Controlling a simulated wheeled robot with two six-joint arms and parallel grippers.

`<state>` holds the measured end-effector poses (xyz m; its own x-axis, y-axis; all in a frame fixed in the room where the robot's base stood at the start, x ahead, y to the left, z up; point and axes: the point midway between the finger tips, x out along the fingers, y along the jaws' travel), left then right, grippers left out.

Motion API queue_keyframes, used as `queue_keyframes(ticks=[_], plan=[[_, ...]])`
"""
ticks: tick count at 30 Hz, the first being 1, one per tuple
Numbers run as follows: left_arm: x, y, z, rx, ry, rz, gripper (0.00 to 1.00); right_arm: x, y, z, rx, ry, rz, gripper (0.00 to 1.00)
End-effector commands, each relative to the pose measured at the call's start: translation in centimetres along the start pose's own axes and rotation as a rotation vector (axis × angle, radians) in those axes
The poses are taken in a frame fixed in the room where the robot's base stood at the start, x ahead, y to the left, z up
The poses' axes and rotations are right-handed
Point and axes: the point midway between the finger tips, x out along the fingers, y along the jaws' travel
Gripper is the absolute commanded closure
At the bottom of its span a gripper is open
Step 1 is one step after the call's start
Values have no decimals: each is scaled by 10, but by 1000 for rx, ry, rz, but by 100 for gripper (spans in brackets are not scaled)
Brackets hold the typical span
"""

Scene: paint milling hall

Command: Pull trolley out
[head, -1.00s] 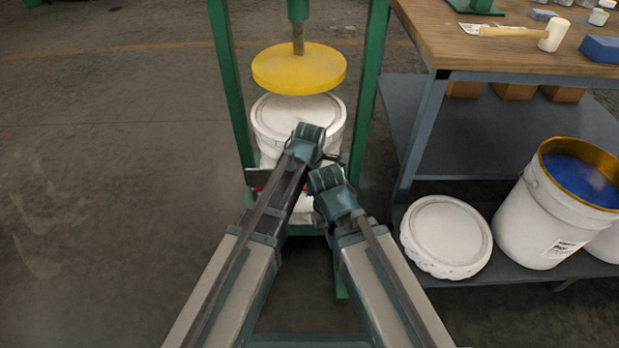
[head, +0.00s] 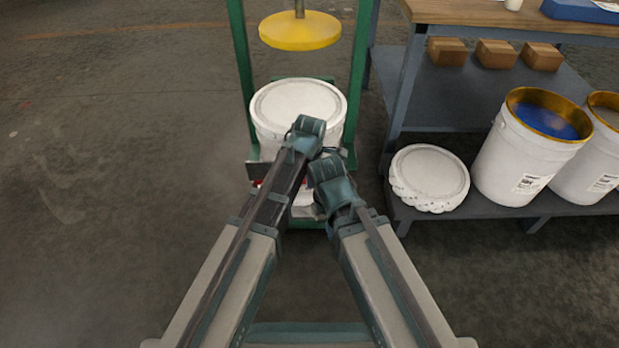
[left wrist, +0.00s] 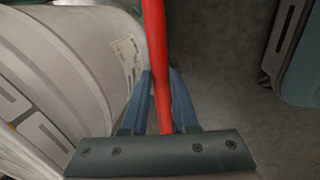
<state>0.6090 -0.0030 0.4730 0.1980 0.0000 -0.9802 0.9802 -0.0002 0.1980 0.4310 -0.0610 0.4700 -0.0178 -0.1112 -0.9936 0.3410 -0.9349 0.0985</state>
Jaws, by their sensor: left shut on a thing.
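My left gripper (left wrist: 160,85) is shut on this red bar, with one finger on each side. In the head view the left gripper's fingers are hidden behind its wrist. My right arm reaches to the same spot, beside the left wrist; its fingers are hidden. The bucket's side also fills the left of the left wrist view (left wrist: 70,70).
The floor on the left is clear.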

Motion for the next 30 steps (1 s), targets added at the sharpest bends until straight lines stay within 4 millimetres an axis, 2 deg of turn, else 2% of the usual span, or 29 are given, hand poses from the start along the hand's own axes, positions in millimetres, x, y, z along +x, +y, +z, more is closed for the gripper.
queue_keyframes(ticks=[11,12,17,26,30], plan=[[-1,-3,1,0,-1,-9,100,0,0,0,0,0,0,100],[-1,-4,1,1,-1,-9,71,0,0,0,0,0,0,100],[0,-3,0,0,-1,-7,43,0,0,0,0,0,0,100],[-2,-1,0,0,0,-4,43,-2,0,0,0,0,0,100],[-13,2,-5,-1,0,-4,43,-13,1,1,0,0,1,100]])
